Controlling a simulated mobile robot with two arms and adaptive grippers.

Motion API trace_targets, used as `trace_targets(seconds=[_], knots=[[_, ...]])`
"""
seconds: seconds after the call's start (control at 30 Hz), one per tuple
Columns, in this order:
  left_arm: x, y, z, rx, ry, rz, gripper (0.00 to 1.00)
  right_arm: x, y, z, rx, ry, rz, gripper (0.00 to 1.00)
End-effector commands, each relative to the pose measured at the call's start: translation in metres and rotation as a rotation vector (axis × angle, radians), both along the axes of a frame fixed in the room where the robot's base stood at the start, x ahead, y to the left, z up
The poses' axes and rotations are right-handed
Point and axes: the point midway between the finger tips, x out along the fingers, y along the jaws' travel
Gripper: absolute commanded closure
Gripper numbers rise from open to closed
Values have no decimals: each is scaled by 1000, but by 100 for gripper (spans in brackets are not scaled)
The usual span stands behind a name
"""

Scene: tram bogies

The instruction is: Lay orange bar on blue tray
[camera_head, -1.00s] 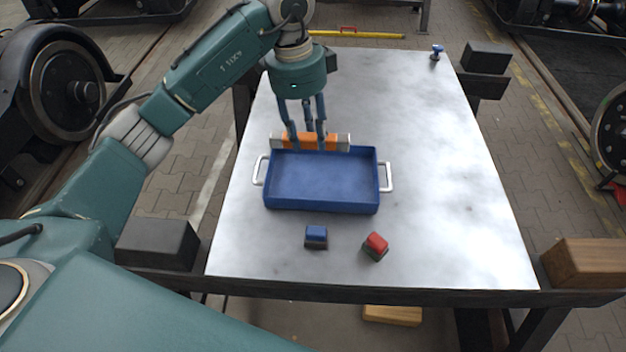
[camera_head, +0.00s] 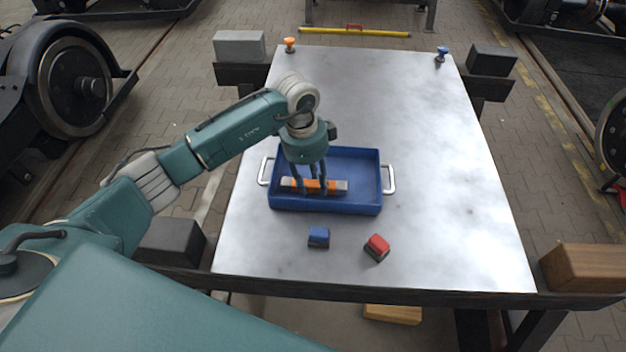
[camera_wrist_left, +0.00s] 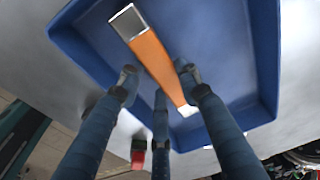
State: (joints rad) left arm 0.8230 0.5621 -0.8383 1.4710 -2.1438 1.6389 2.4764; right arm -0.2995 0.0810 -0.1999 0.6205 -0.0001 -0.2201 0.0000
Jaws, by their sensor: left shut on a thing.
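The orange bar (camera_head: 327,185) has pale metal ends and lies crosswise in the picture, over the inside of the blue tray (camera_head: 360,208), near its front wall. The bar also shows in the left wrist view (camera_wrist_left: 155,58), with the tray (camera_wrist_left: 268,60) behind it. My left gripper (camera_head: 312,190) points down and is shut on the bar near its middle. I cannot tell whether the bar touches the tray floor. The tray stands on the table with a silver handle at each side. My right gripper is not in view.
A blue block (camera_head: 319,237) and a red block (camera_head: 377,246) sit on the metal table (camera_head: 440,180) in front of the tray. An orange knob (camera_head: 290,44) and a blue knob (camera_head: 442,53) stand at the far corners. The table's right side is clear.

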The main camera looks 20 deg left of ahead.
Motion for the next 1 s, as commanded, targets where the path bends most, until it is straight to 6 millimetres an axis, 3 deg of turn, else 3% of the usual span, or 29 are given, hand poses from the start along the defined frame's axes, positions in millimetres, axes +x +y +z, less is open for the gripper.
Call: trace_targets(seconds=[0.27,0.3,0.37,0.77,1.0], knots=[[0,0,-2,-1,-1,0,96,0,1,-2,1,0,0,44],[0,0,-2,-1,-1,0,60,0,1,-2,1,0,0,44],[0,0,-2,0,-1,0,48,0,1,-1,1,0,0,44],[1,1,5,1,-2,1,47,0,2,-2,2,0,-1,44],[0,6,48,0,-6,0,47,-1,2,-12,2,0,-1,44]])
